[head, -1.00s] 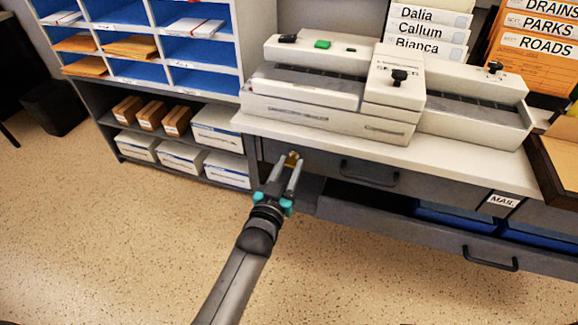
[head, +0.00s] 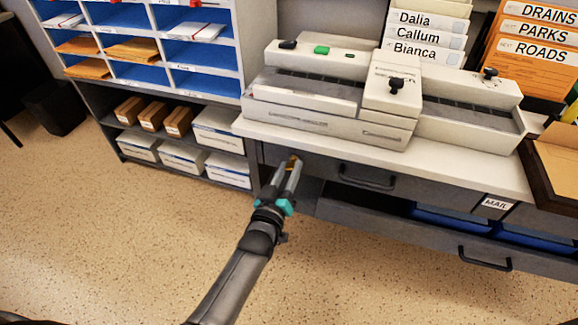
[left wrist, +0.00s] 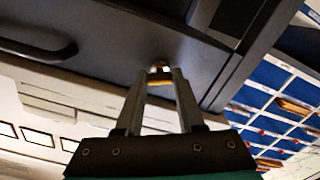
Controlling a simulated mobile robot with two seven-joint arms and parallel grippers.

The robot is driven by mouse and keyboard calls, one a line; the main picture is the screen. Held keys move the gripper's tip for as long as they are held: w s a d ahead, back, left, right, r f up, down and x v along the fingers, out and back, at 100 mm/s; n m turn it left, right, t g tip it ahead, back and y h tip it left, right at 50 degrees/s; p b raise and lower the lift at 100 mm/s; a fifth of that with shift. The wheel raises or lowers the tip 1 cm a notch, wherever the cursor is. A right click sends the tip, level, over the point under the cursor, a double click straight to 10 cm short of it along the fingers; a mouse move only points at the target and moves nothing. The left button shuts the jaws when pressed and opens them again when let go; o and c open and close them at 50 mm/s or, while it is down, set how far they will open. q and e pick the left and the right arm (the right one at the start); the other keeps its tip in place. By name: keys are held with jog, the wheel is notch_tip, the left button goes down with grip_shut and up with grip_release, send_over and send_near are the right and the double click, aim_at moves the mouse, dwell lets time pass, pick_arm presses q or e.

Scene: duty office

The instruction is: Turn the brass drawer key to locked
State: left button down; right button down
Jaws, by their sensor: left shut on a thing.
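The brass drawer key (head: 294,161) sits at the left end of the upper grey drawer front (head: 425,189), under the white counter. My left gripper (head: 289,167) reaches it from below and is shut on it. In the left wrist view, the brass key (left wrist: 160,80) shows between the fingertips, against the dark drawer face (left wrist: 115,45). The fingers cover much of the key, so I cannot tell its exact angle. My right gripper is not in view.
A black drawer handle (head: 367,177) is right of the key. Below it, a lower drawer (head: 440,240) stands open with blue bins (head: 470,222) inside. A beige machine (head: 330,110) stands on the counter (head: 470,172). Shelves with boxes (head: 220,130) stand left. The floor in front is clear.

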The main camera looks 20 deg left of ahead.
pick_arm(q)
jog(key=shift+n, duration=6.6)
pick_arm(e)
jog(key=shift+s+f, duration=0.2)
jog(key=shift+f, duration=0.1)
pick_arm(q)
jog(key=c, duration=0.5)
grip_release()
jog(key=shift+s, duration=0.15)
